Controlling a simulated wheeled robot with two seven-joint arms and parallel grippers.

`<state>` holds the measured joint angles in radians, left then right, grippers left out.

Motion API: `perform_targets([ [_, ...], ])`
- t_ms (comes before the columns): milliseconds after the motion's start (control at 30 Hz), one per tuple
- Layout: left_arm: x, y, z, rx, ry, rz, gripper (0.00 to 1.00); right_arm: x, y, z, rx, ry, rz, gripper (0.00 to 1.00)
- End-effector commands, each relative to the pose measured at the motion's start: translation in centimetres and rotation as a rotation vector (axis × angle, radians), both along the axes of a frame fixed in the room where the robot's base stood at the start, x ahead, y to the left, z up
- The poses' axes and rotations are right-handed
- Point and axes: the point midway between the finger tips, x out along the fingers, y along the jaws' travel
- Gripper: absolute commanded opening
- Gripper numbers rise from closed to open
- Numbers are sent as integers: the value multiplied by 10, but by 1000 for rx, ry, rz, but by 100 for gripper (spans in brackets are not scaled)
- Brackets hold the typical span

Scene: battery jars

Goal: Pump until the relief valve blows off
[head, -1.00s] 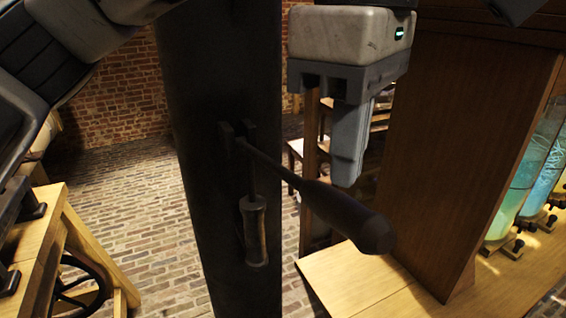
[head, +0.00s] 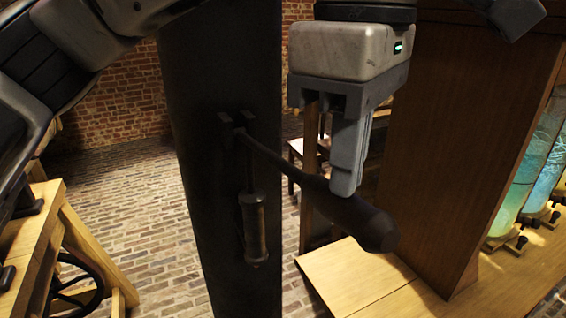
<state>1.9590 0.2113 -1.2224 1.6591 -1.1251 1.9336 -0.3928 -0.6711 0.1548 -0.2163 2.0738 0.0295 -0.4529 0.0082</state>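A dark pump lever (head: 265,155) with a thick rounded handle (head: 366,222) sticks out from a bracket (head: 235,128) on a dark upright column (head: 205,190). The handle slopes down toward the lower right. A small pump cylinder (head: 254,230) hangs on the column below the lever, joined to it by a thin rod. My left gripper (head: 346,190) points down over the handle. Its fingers look closed together at the middle, with nothing between them. The fingertips overlap the handle's upper side; contact is unclear. My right gripper is out of view. I cannot make out a relief valve.
A tall wooden cabinet side (head: 455,150) stands right of the handle on a light wooden bench (head: 350,280). Glowing glass jars (head: 540,150) stand at the far right. A wooden frame with a dark wheel (head: 80,285) is at lower left. Brick floor lies between.

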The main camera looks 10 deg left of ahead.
Motion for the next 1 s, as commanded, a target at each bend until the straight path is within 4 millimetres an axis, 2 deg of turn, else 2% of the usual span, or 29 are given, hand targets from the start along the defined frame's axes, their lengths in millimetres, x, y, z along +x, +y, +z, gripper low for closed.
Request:
perform_targets([
  [33, 1, 1, -17, 3, 0, 2, 0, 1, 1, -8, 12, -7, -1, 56],
  [667, 1, 1, -119, 5, 2, 3, 0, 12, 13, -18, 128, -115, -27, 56],
  [700, 1, 1, -112, 4, 1, 3, 0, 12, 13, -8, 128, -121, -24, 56],
  [767, 1, 1, -106, 4, 2, 2, 0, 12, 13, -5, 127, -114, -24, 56],
  [900, 1, 1, -75, 5, 1, 2, 0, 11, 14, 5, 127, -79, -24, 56],
  [1000, 1, 1, -51, 5, 1, 3, 0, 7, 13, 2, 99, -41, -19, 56],
])
